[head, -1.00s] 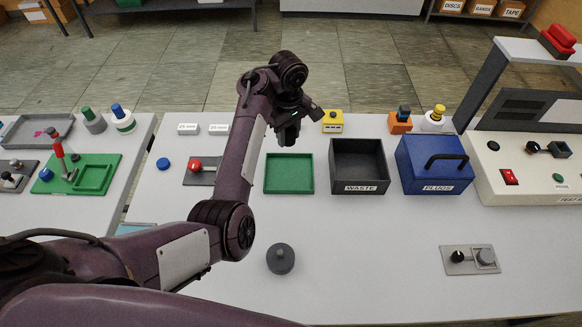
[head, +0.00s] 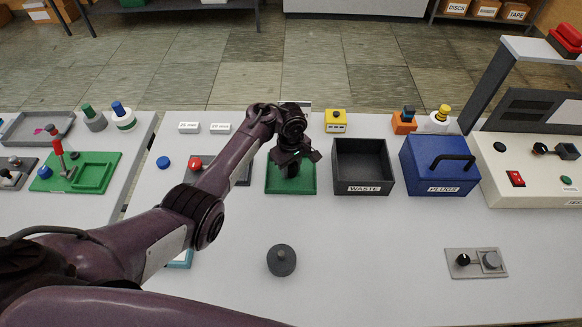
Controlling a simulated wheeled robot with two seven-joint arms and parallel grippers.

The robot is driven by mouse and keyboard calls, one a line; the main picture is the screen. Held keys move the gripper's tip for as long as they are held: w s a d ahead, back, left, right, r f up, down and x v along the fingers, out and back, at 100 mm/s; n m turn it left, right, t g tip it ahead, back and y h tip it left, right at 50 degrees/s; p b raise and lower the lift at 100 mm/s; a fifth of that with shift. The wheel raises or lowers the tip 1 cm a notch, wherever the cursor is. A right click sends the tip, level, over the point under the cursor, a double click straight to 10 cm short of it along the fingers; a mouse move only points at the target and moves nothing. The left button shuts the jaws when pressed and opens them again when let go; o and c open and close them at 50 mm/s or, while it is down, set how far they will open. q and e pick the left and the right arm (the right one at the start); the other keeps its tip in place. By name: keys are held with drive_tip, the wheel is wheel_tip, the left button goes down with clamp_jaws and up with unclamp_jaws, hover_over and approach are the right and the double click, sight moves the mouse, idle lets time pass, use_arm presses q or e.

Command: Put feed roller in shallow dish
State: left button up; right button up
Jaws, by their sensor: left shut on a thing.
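The shallow dish (head: 305,188) looks to be the low green tray in the middle of the white table. My left gripper (head: 291,163) is over this dish, pointing down. It is shut on a small dark thing, which I take to be the feed roller (head: 291,172). The roller is dark against the dark gripper and mostly hidden by it. I cannot tell whether it touches the dish floor. My right gripper is not in view.
A black WASTE bin (head: 363,188) stands right of the dish, then a blue PLUGS box (head: 428,180). A panel with a red knob (head: 196,163) lies to the left. A dark grey knobbed disc (head: 281,260) stands in front, with clear table around it.

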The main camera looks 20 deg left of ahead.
use_arm(q)
drive_tip(key=o, duration=1)
drive_tip(key=shift+o, duration=0.3)
drive_tip(key=shift+f, duration=0.1)
